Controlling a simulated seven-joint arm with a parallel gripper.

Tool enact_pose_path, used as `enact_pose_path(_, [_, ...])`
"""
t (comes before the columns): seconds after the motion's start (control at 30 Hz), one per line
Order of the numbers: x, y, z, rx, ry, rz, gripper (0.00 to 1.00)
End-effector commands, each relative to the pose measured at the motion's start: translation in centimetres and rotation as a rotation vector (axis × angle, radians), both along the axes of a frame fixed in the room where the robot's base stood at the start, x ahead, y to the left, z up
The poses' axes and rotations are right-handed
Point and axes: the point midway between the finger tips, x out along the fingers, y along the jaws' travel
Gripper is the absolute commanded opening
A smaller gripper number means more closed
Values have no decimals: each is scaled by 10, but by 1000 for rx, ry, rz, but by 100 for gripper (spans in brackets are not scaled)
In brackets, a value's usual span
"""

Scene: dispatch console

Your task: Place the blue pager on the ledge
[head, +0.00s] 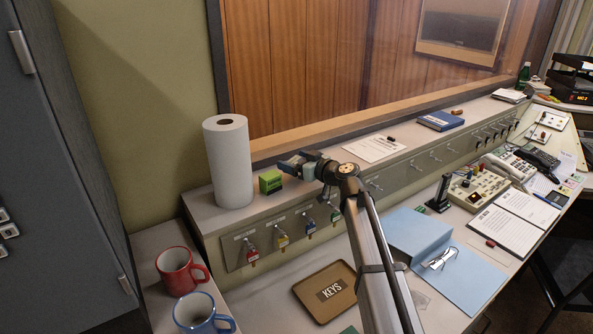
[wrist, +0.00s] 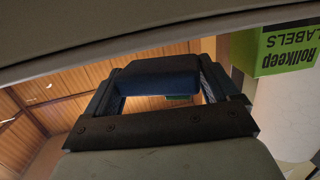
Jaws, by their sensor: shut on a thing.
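My gripper (head: 298,163) is at the ledge (head: 420,137), just right of a green box. It is shut on the blue pager (head: 290,165), which is small and partly hidden by the fingers. In the wrist view the dark blue pager (wrist: 155,73) spans the space between the two fingers of my gripper (wrist: 158,88). The wrist picture is upside down, with a grey surface running along its top. I cannot tell whether the pager touches the ledge.
The green label box (head: 270,181) and a white paper roll (head: 229,160) stand left of my gripper. A paper sheet (head: 374,148) lies to its right. Key hooks with coloured tags line the front panel below. A brown key tray (head: 345,268) and two mugs are lower down.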

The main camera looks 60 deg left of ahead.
Motion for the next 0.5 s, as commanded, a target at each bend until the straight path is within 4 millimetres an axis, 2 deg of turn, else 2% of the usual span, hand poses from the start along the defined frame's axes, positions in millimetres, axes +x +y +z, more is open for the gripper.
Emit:
enact_pose_path(0.23, [0,0,-29,-1,1,0,56])
enact_pose_path(0.5, [0,0,-32,0,0,0,56])
